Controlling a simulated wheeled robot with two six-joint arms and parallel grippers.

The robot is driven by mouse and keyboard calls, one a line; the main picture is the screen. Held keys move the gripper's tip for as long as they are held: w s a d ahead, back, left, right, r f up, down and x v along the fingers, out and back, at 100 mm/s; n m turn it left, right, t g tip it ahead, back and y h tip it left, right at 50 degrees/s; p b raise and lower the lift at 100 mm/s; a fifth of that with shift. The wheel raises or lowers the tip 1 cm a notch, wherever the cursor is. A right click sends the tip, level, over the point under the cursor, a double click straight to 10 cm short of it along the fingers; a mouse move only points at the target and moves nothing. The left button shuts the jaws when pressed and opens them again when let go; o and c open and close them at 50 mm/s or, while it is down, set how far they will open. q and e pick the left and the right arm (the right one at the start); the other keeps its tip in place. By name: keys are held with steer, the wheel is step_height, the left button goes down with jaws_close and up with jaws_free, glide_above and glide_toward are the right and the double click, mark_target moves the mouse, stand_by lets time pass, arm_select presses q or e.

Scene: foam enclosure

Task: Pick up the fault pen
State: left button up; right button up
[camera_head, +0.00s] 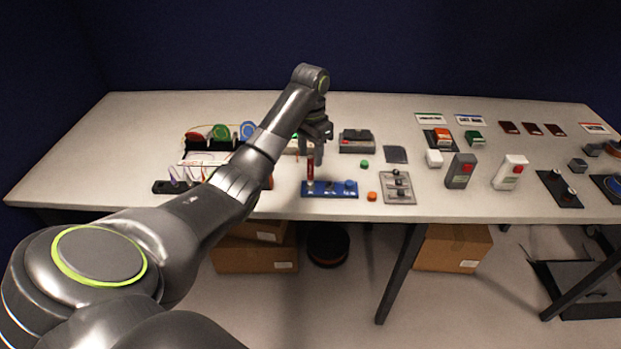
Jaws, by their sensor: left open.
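A slim red pen (310,168), which I take to be the fault pen, stands upright at the left end of a blue block (332,194) near the table's front edge. My left gripper (314,150) points down right above the pen. Its fingers are open around or just behind the pen's upper end; I cannot tell which, and whether they touch it is not clear. The pen's top is hidden by the fingers. My right gripper is not in view.
The table (390,108) holds small devices. Coloured discs (221,131) stand left, partly behind my arm. Cardboard boxes (453,248) sit below.

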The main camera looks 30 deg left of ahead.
mark_target(310, 179)
arm_select(q)
steer(key=shift+f, duration=1.25)
step_height(310, 179, down, 4)
steer(key=shift+s+r+p, duration=0.1)
steer(key=shift+r+p, duration=0.1)
steer(key=shift+p, duration=0.5)
steer(key=shift+f, duration=0.4)
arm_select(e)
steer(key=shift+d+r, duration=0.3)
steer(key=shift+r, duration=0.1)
arm_select(q)
steer(key=shift+c, duration=0.2)
jaws_close()
